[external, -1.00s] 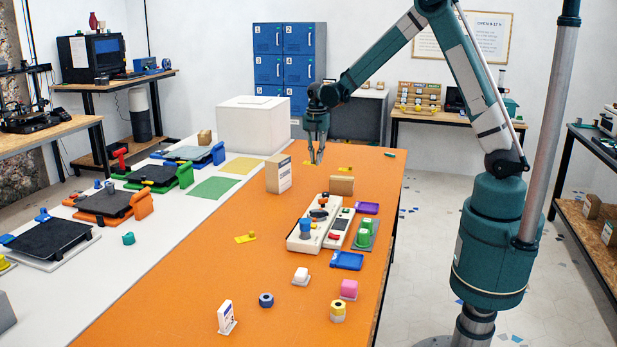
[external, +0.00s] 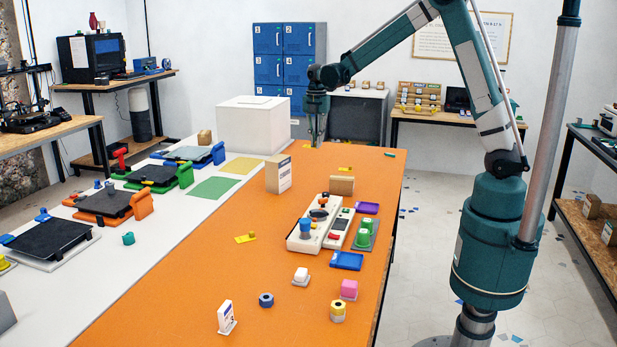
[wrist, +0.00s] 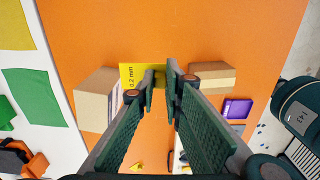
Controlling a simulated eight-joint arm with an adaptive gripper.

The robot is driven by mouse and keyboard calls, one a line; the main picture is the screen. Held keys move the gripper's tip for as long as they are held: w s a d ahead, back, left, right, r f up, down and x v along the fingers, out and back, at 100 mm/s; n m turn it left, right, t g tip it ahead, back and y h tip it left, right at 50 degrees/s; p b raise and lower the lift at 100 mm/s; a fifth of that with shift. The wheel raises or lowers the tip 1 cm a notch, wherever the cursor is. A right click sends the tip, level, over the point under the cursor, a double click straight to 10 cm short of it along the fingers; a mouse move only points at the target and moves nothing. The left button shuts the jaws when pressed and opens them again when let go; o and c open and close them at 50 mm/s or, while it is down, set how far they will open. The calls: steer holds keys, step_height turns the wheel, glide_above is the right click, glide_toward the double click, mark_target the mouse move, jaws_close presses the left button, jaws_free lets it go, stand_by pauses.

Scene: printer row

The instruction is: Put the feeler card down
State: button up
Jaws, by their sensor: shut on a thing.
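The feeler card is yellow and marked "0.2 mm"; it shows in the wrist view (wrist: 132,78) at the fingertips. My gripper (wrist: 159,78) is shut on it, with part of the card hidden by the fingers. In the external view my gripper (external: 316,143) points down over the far part of the orange table (external: 225,265). I cannot tell whether the card touches the table.
A cardboard box (external: 278,174) and a tan block (external: 341,186) stand nearer the camera. Other yellow pieces (external: 245,237) lie on the table. A white cube (external: 252,125) stands behind left. Orange surface around the gripper looks clear.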

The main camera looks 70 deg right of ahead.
step_height(320, 180, up, 3)
steer(key=shift+r, duration=0.15)
steer(key=w+a, duration=0.3)
steer(key=a, duration=0.5)
steer(key=w+a, duration=0.3)
steer(key=a, duration=0.5)
glide_above(267, 222)
step_height(267, 222, down, 11)
steer(key=shift+d, duration=0.1)
steer(key=shift+f+b, duration=0.3)
steer(key=shift+f, duration=2.85)
steer(key=shift+f, duration=1.85)
